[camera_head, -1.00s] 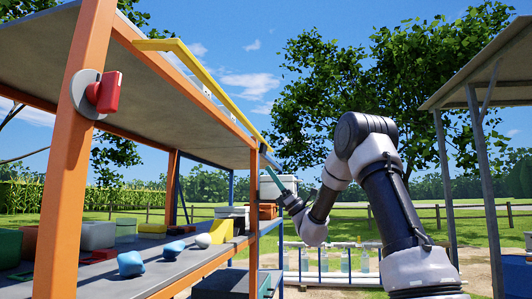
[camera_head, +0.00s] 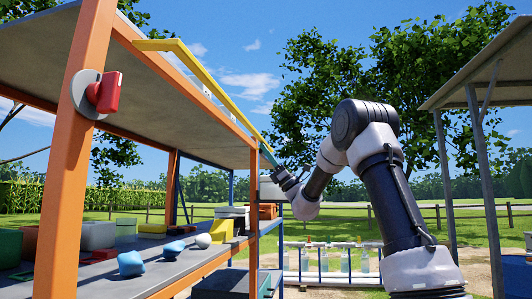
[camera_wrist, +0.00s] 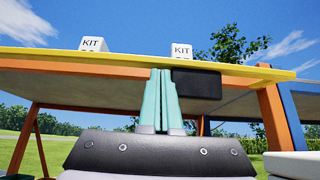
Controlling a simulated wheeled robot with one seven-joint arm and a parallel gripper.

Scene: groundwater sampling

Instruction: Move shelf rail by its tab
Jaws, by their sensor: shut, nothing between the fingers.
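The yellow shelf rail (camera_head: 205,78) runs along the front top edge of the orange shelf frame, and it also crosses the wrist view (camera_wrist: 125,60). A black tab (camera_wrist: 197,84) hangs below the rail in the wrist view. My gripper (camera_wrist: 162,72) is shut, its two teal fingers together and empty. The fingertips are just below the rail, beside the tab on its left; I cannot tell whether they touch either. In the head view my gripper (camera_head: 266,150) is at the rail's far end, partly lost against the trees, and the tab is not clear there.
Two white boxes marked KIT (camera_wrist: 93,44) stand above the rail. A red handle (camera_head: 104,92) on a grey disc is on the near orange post (camera_head: 70,150). Several blocks and bins lie on the lower shelf (camera_head: 165,268). A bottle rack (camera_head: 335,262) stands behind my arm.

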